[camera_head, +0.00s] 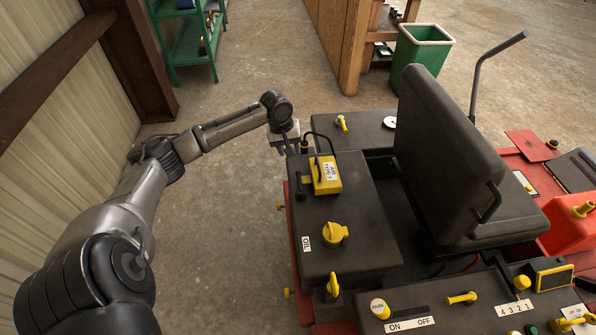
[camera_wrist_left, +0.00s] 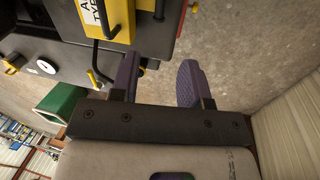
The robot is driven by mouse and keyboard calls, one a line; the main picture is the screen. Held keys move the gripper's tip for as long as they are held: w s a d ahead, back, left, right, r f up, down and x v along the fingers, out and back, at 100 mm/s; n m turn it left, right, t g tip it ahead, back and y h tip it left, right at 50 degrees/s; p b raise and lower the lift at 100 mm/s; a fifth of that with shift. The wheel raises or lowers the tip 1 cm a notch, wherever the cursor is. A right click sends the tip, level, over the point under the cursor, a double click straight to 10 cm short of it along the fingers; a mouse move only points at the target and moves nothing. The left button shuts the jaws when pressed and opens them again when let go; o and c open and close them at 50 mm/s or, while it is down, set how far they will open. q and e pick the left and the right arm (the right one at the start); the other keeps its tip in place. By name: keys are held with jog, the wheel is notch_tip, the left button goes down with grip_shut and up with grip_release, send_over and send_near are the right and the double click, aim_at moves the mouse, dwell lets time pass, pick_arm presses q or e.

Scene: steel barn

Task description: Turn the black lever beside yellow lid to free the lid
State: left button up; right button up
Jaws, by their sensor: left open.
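The yellow lid (camera_head: 327,178), with a white printed label, sits on the far end of the dark machine box. It also shows at the top of the left wrist view (camera_wrist_left: 118,14). A thin black bent rod (camera_head: 322,137) rises beside its far edge. In the left wrist view a short black lever (camera_wrist_left: 159,10) stands beside the lid. My left gripper (camera_head: 290,146) is just beyond the far left corner of the box. In the left wrist view its two purple fingers (camera_wrist_left: 158,82) are apart with nothing between them. My right gripper is out of view.
A yellow knob (camera_head: 334,233) stands on the box nearer me, by the OIL label. The black seat (camera_head: 445,160) rises to the right. A green bin (camera_head: 421,50) stands behind, and a green shelf (camera_head: 190,40) at the back left. Floor left of the machine is clear.

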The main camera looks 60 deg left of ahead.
aim_at(298, 174)
pick_arm(q)
jog(key=shift+n, duration=0.5)
jog(key=w+f+b, duration=0.1)
jog(key=f, duration=0.3)
jog(key=w+f+b, duration=0.1)
jog(key=f+b, duration=0.1)
jog(key=f, duration=0.3)
jog(key=f+b, duration=0.2)
jog(key=f, duration=0.2)
jog(key=shift+w+d+f, duration=0.15)
jog(key=shift+w+d, duration=0.2)
jog(key=shift+w, duration=0.05)
grip_shut()
